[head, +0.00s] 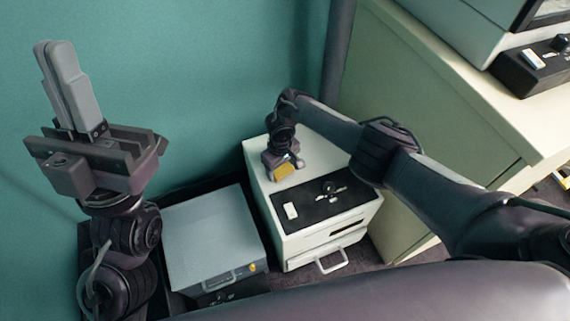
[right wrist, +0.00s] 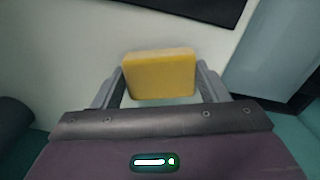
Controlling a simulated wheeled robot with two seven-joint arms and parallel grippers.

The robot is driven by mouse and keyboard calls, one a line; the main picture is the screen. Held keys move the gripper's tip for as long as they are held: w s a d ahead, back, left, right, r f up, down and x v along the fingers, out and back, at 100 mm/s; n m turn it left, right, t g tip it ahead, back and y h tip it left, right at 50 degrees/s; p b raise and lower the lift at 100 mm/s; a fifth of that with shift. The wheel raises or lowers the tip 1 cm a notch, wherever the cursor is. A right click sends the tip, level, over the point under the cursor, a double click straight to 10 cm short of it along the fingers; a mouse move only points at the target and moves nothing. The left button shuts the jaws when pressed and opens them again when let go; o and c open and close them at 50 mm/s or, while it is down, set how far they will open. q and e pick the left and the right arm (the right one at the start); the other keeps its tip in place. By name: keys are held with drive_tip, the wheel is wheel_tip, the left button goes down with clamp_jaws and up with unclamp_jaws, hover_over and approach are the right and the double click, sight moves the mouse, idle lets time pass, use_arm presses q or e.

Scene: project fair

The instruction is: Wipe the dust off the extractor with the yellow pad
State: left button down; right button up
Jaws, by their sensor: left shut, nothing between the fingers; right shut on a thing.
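The yellow pad (head: 285,172) is in my right gripper (head: 283,163), low over the rear top of a white box (head: 314,151) that seems to be the extractor. In the right wrist view the pad (right wrist: 160,75) sits between the two fingers, with the pale top behind it. I cannot tell whether the pad touches the surface. The box has a black panel (head: 325,199) on top and a handle at the front. I cannot make out any dust. My left gripper (head: 60,60) is shut and empty, raised at the left, pointing up.
A grey box (head: 210,236) with a front handle stands close left of the white box. A teal wall (head: 200,80) rises behind. A pale cabinet or counter (head: 440,110) stands to the right, with a black device (head: 530,68) on top.

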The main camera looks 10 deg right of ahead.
sight(292, 165)
drive_tip(key=shift+w+d, duration=0.15)
drive_tip(key=shift+d, duration=0.8)
drive_tip(key=shift+w+d, duration=0.1)
drive_tip(key=shift+d, duration=0.8)
drive_tip(key=shift+w+d+f, duration=0.1)
drive_tip(key=shift+w+d, duration=0.05)
drive_tip(key=shift+d, duration=0.95)
drive_tip(key=shift+w+d+f, duration=0.1)
drive_tip(key=shift+d, duration=1)
drive_tip(key=shift+w+d+r, duration=0.1)
drive_tip(key=shift+w+d, duration=0.1)
drive_tip(key=shift+d, duration=1.3)
drive_tip(key=shift+w+d+r+b, duration=0.15)
drive_tip(key=shift+d+b, duration=0.2)
drive_tip(key=shift+d, duration=0.55)
drive_tip(key=shift+w+d+b, duration=0.15)
drive_tip(key=shift+d+b, duration=0.15)
drive_tip(key=shift+d, duration=0.55)
drive_tip(key=shift+w+d+f+b, duration=0.15)
drive_tip(key=shift+d+b, duration=0.3)
drive_tip(key=shift+d, duration=0.25)
drive_tip(key=shift+w+d+f+b, duration=0.1)
drive_tip(key=shift+d+b, duration=0.3)
drive_tip(key=shift+d, duration=0.3)
drive_tip(key=shift+d+r, duration=0.1)
drive_tip(key=shift+d, duration=0.2)
wheel_tip(292, 165, up, 6)
drive_tip(key=p, duration=0.6)
